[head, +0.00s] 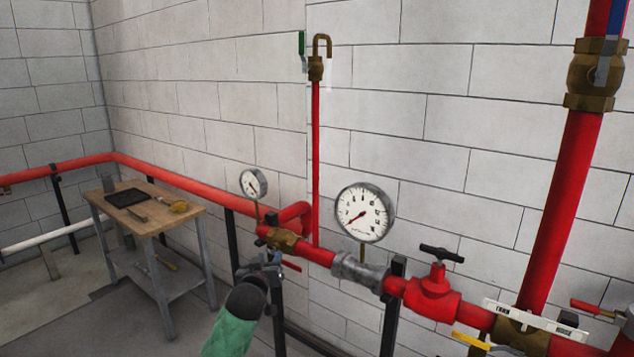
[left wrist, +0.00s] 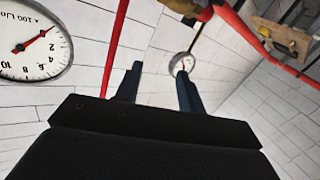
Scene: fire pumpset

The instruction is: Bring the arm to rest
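My left gripper (head: 262,267) is in the lower middle of the head view, at the end of my green and black arm, in front of the red pipe run. In the left wrist view my left gripper (left wrist: 160,82) has two dark fingers standing apart with nothing between them. A small gauge (head: 254,183) is above and behind it in the head view; it also shows in the left wrist view (left wrist: 182,64). Whether the fingers touch the pipework cannot be told. My right gripper is in neither view.
A large gauge (head: 364,212), a red valve (head: 432,295) and a yellow-handled valve (head: 472,341) line the pipe to the right. A thin red riser (head: 316,150) stands behind. A wooden-topped table (head: 150,223) with tools is at left. Grey floor (head: 60,310) is open at lower left.

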